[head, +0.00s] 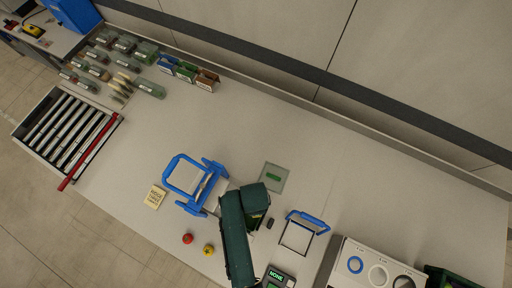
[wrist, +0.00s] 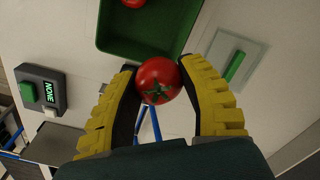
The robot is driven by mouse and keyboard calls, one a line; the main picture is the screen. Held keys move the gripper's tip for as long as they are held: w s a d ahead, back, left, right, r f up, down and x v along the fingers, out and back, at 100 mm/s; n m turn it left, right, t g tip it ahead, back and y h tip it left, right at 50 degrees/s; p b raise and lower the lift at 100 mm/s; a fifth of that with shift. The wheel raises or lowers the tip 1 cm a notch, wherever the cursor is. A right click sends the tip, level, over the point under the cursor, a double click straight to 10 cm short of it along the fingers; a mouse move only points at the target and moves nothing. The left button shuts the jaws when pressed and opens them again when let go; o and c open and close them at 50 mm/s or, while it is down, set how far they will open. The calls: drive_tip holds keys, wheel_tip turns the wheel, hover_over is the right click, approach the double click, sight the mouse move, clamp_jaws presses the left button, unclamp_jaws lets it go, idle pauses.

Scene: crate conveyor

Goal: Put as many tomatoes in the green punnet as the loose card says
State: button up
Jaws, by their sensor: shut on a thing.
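My gripper (wrist: 160,88), with yellow ribbed fingers, is shut on a red tomato (wrist: 158,78) with a green calyx in the wrist view. The green punnet (wrist: 150,48) lies just beyond it, with part of another red tomato (wrist: 133,3) inside; the rest of its inside is out of frame. In the head view my dark green arm hides the gripper and most of the punnet area. A loose beige card (head: 155,197) lies at the left; its print is too small to read. A red tomato (head: 187,239) and a yellow one (head: 208,250) lie on the table.
A box with a display reading NONE (wrist: 48,92) stands beside the punnet. A pale plate with a green bar (head: 273,177) lies nearby. Blue-framed stands (head: 184,176) (head: 307,219) flank my arm. Several small packs and a roller conveyor (head: 68,124) are at the left.

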drive_tip(key=shift+s+f+m, duration=0.1)
drive_tip(key=shift+f+m, duration=0.2)
drive_tip(key=shift+f, duration=0.05)
wheel_tip(320, 180, down, 6)
drive_tip(key=b, duration=0.4)
drive_tip(key=shift+f+b, duration=0.25)
drive_tip(key=shift+b, duration=0.15)
drive_tip(key=o, duration=1.1)
wheel_tip(320, 180, up, 5)
drive_tip(key=p, duration=0.5)
drive_tip(key=shift+r, duration=1)
drive_tip(key=shift+d, duration=0.15)
